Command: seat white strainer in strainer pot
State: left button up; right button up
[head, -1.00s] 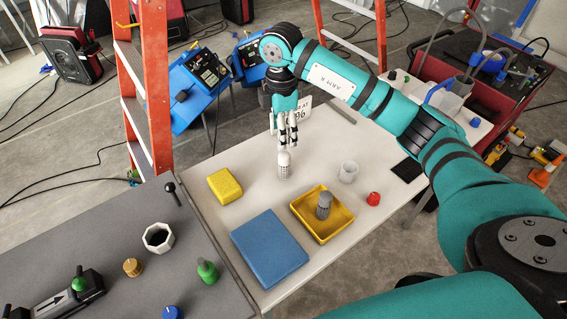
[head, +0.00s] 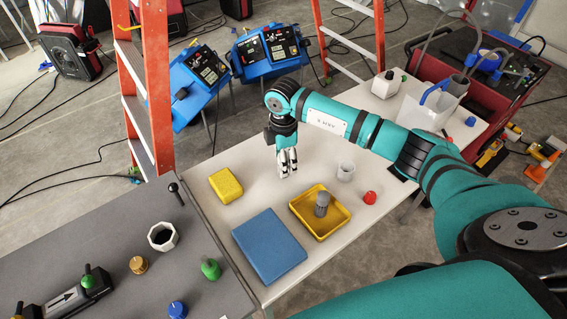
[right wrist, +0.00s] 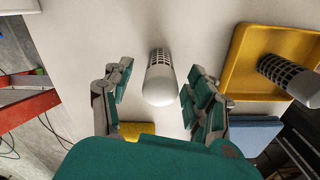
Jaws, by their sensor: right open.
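The white strainer (right wrist: 160,80) shows in the right wrist view as a pale cylinder with a dark mesh part. It stands between the spread fingers of my right gripper (right wrist: 158,92), with gaps on both sides. In the head view, my right gripper (head: 287,163) points down at the light table and its fingers hide the strainer. A light, open cup-like pot (head: 346,171), which looks like the strainer pot, stands to the right of the gripper. I cannot see inside it clearly. My left gripper is out of view.
A yellow tray (head: 301,212) holds a grey strainer (head: 322,204) in front of the gripper. A red knob-like piece (head: 369,198), a blue pad (head: 268,246) and a yellow sponge (head: 226,186) lie nearby. A white octagonal pot (head: 175,238) stands on the grey table.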

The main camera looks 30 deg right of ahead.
jog(key=shift+c, duration=0.2)
grip_shut()
jog(key=shift+r, duration=0.1)
